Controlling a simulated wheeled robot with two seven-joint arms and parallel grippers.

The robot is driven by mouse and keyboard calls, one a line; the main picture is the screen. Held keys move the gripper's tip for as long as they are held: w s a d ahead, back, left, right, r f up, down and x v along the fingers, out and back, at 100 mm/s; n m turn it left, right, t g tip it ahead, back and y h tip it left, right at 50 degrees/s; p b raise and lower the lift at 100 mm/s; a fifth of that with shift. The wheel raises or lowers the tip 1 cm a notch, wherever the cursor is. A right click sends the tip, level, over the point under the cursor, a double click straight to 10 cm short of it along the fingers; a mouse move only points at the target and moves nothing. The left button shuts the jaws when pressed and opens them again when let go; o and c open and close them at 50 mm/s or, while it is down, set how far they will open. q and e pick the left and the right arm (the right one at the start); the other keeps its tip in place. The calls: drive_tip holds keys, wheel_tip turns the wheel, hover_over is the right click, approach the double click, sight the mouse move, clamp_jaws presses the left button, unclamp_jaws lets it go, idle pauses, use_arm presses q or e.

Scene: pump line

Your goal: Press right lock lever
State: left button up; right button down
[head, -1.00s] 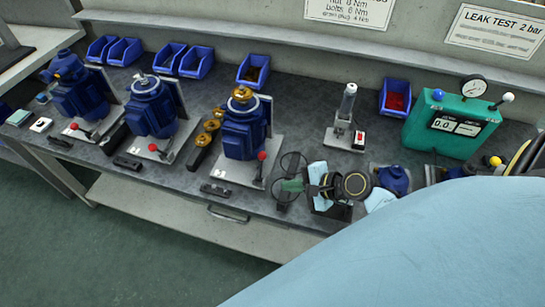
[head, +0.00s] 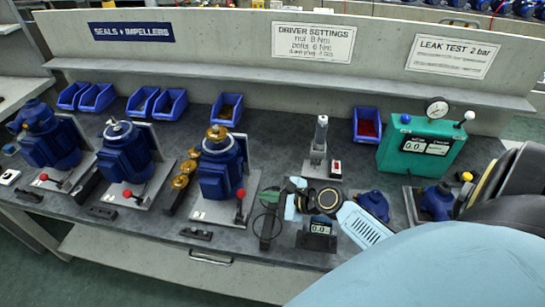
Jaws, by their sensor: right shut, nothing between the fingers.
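The right lock lever (head: 240,207) is a dark lever with a red knob, at the front of the rightmost grey pump base. It stands roughly upright beside a blue pump (head: 221,172) with a brass top. My right gripper (head: 265,234) is black and sits just right of the lever, in front of the base's right edge. It is shut and empty, and appears apart from the lever. Parts of its fingers are small and hard to make out. My left gripper is not in view.
Two similar blue pumps (head: 124,152) (head: 49,138) with red-knobbed levers stand to the left. Brass parts (head: 181,182) lie between pumps. A dark block (head: 196,233) lies at the bench's front edge. A small display box (head: 320,228) is close by my right wrist. A green tester (head: 419,146) stands right.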

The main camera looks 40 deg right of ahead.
sight(241, 203)
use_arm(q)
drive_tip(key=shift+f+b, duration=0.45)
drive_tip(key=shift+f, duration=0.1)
use_arm(e)
drive_tip(key=x, duration=0.6)
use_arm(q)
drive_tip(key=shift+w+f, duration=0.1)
use_arm(e)
drive_tip(key=shift+a, duration=0.2)
